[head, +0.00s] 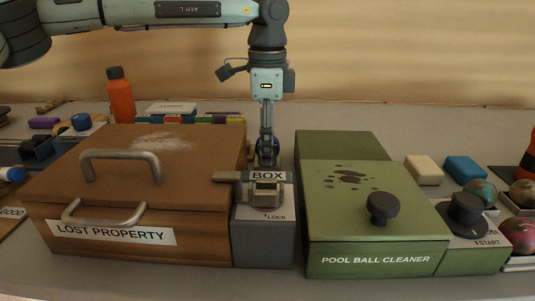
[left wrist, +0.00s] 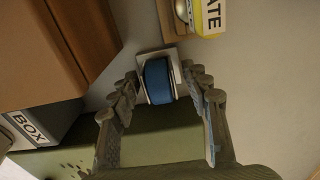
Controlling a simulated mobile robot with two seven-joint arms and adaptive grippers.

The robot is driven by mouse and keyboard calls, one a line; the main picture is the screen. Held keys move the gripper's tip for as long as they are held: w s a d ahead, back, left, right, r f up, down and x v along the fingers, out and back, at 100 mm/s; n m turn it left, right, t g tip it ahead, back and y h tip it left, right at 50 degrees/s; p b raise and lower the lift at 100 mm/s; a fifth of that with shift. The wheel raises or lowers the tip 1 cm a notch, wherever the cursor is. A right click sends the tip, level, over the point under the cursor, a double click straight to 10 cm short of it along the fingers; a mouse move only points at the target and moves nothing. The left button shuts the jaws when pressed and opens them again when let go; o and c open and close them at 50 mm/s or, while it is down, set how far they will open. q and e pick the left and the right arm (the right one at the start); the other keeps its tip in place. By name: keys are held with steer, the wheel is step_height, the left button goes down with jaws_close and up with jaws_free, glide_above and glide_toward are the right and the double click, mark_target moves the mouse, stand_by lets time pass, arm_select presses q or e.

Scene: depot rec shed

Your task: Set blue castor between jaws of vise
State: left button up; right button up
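The blue castor (left wrist: 158,80), a blue wheel with a pale metal plate, lies between the fingertips of my left gripper (left wrist: 162,74) in the left wrist view. A narrow gap shows on each side of it, and the fingers look open. In the head view the left gripper (head: 266,158) points down behind the grey lock box, with a bit of the blue castor (head: 276,146) showing behind its fingers. A dark blue object (head: 37,150) at the far left may be the vise; its jaws are unclear. My right gripper is not in view.
A brown lost property box (head: 110,190) stands left of the gripper, the grey lock box (head: 263,238) in front, and a green pool ball cleaner (head: 345,215) to the right. An orange bottle (head: 120,97) and a blue roll-like item (head: 81,122) stand behind at left.

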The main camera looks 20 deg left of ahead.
arm_select(q)
jaws_close()
steer(key=shift+r, duration=0.15)
